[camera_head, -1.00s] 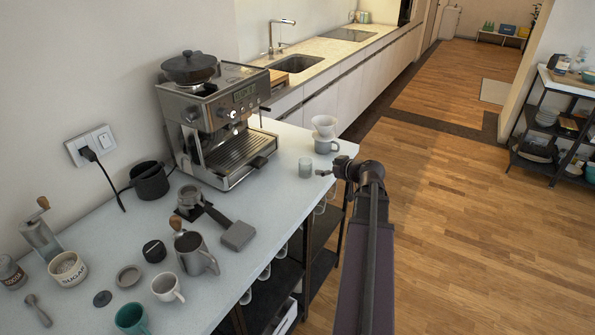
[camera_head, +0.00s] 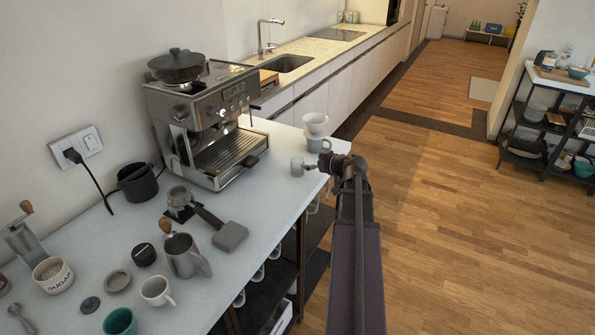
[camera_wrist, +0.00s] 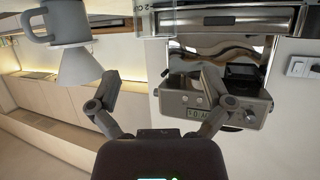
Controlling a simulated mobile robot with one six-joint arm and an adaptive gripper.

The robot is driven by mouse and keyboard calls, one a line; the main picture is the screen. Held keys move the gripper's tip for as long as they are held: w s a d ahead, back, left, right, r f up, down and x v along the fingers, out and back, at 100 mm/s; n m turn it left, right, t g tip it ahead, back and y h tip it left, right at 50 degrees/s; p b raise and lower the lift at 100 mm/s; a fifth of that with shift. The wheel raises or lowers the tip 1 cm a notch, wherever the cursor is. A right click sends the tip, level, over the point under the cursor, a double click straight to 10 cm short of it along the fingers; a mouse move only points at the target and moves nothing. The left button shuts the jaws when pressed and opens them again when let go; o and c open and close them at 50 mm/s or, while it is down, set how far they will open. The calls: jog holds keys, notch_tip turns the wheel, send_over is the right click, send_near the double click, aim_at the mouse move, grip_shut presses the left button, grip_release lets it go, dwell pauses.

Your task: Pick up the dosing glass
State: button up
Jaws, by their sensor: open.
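The dosing glass (camera_head: 297,166) is a small, clear, greenish cup standing upright near the right edge of the pale counter (camera_head: 262,200). In the wrist view, which looks upside down, a clear glass (camera_wrist: 160,20) with dark printed marks is cut off by the top edge. My gripper (camera_head: 311,167) is just right of the glass at about its height in the head view. In the wrist view, my gripper (camera_wrist: 160,80) has its two fingers spread, with nothing between the tips. Whether a finger touches the glass is hard to tell.
A grey mug with a white dripper (camera_head: 317,130) stands close behind the glass; this mug (camera_wrist: 62,22) is also near the left finger in the wrist view. The espresso machine (camera_head: 205,125) stands to the left. A portafilter (camera_head: 205,215) and several cups occupy the nearer counter.

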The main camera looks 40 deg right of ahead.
aim_at(293, 159)
jog(key=shift+b+x, duration=0.5)
jog(key=shift+x, duration=1.45)
jog(key=shift+d+b+x, duration=0.2)
jog(key=shift+b+x, duration=0.2)
jog(key=shift+x, duration=0.6)
jog(key=shift+d+b+x, duration=0.15)
jog(key=shift+b+x, duration=0.25)
jog(key=shift+x, duration=0.6)
jog(key=shift+w+f, duration=0.15)
jog(key=shift+w, duration=0.45)
jog(key=shift+a, duration=0.1)
jog(key=c, duration=1.1)
